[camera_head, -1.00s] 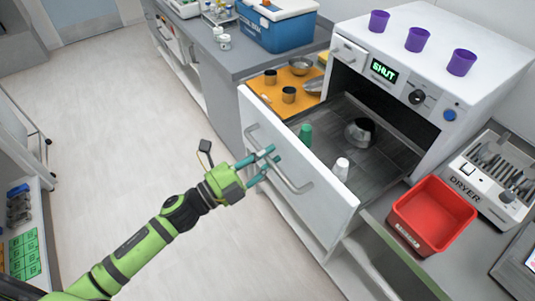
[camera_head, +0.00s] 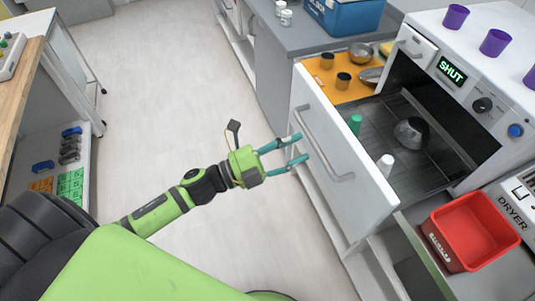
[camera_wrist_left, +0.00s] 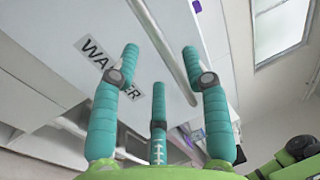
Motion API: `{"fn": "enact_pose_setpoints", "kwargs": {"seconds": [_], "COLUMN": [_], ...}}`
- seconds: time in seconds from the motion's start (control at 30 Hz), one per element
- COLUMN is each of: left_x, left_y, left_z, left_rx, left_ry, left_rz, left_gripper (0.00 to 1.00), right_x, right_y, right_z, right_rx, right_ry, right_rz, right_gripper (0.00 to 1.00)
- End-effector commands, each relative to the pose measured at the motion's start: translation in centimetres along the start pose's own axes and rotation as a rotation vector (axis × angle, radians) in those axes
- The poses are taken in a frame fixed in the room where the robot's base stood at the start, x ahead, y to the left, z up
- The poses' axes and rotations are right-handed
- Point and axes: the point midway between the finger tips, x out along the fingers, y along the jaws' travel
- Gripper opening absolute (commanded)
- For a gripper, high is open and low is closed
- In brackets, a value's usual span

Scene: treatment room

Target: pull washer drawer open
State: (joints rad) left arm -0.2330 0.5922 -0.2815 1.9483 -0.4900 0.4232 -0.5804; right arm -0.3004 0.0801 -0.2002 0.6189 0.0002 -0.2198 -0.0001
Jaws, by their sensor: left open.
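The washer's large white drawer front (camera_head: 362,185) stands out from the washer body (camera_head: 432,75), with the rack behind it exposed. The bar handle (camera_head: 338,176) runs along its outer face. My left gripper (camera_head: 302,147) is open and empty, its teal fingertips just off the handle in the head view. In the left wrist view, the handle (camera_wrist_left: 165,45) passes beyond the spread fingers (camera_wrist_left: 160,60), and a partly covered label on the white front begins "WA". My right gripper is not in view.
The rack (camera_head: 405,165) holds a green cup (camera_head: 355,124), a white cup (camera_head: 385,164) and a dark metal vessel (camera_head: 411,131). A small front (camera_head: 415,46) sits beside the "SHUT" display (camera_head: 452,70). A red bin (camera_head: 470,231) stands at right. The floor at left is clear.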

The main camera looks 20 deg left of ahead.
Motion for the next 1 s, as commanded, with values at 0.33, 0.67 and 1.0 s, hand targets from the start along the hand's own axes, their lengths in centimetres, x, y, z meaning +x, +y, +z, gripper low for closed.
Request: {"fn": "enact_pose_setpoints", "kwargs": {"seconds": [0.33,0.67,1.0], "left_x": [-6.3,-7.4,-7.4], "left_y": [0.1,0.0,0.0], "left_z": [-0.1,0.0,0.0], "left_rx": [-0.001,0.001,0.0], "left_ry": [0.0,0.002,0.001], "left_rz": [0.002,0.0,0.0], "left_gripper": [0.46,0.46,0.46], "right_x": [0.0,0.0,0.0], "right_y": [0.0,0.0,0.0], "right_z": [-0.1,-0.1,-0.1], "right_rx": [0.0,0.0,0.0], "right_ry": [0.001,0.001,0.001], "right_rz": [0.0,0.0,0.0], "right_gripper": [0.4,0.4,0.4]}}
